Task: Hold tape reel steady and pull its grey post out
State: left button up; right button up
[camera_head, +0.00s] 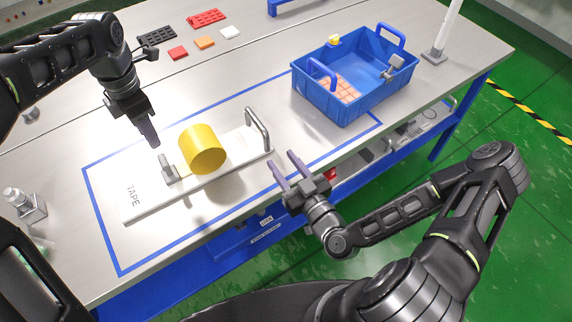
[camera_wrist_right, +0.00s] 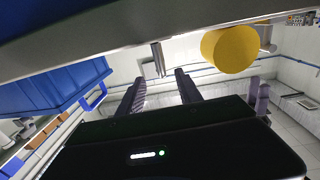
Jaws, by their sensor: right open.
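The yellow tape reel (camera_head: 202,149) lies on its side above a white board marked TAPE (camera_head: 135,195). A grey upright piece (camera_head: 167,168), apparently the post, stands just left of the reel; how it enters the reel is hidden. My left gripper (camera_head: 150,138) points down above and behind the grey piece, apart from it; its fingers overlap, so its opening is unclear. My right gripper (camera_head: 281,170) is open and empty in front of the table edge, right of the reel. The right wrist view shows its two spread fingers (camera_wrist_right: 160,92) and the reel (camera_wrist_right: 230,48) beyond.
A blue crate (camera_head: 340,105) with orange items is at the right. A bottle (camera_head: 22,205) stands at the left edge. Small coloured blocks (camera_head: 205,42) lie at the back.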

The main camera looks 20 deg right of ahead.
aim_at(268, 142)
jog(key=x, duration=0.7)
jog(key=shift+a, duration=0.1)
jog(key=shift+c, duration=0.5)
grip_shut()
dwell(0.8)
